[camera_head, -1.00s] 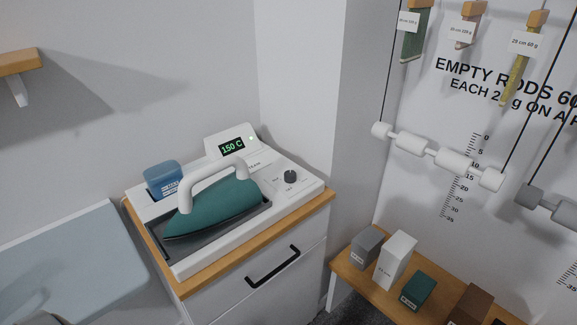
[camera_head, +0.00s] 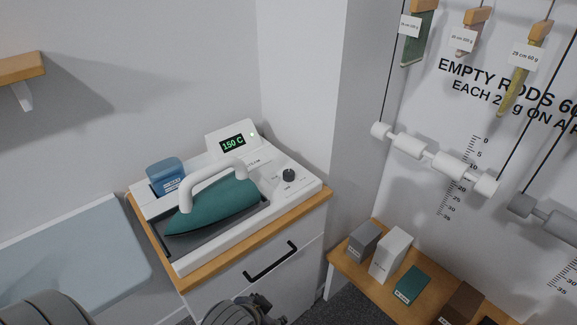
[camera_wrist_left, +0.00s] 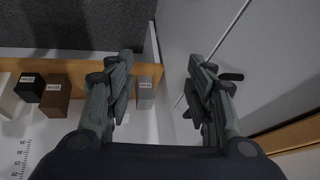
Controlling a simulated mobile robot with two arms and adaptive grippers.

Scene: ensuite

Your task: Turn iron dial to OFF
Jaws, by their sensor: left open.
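The iron dial (camera_head: 288,175), a small dark round knob, sits on the right of the white iron station (camera_head: 305,188). The markings around it are too small to read. The teal iron (camera_head: 215,208) with its white handle rests on the station's dark plate. Part of my left arm's end shows low in the head view, in front of the drawer and well below the dial. My right gripper is not seen.
A blue container (camera_head: 165,177) stands at the station's back left. The cabinet below has a black drawer handle (camera_head: 270,259). A wooden bench (camera_head: 360,283) with several blocks stands at right, under hanging rods (camera_head: 435,158). A pale blue board (camera_head: 75,255) is at left.

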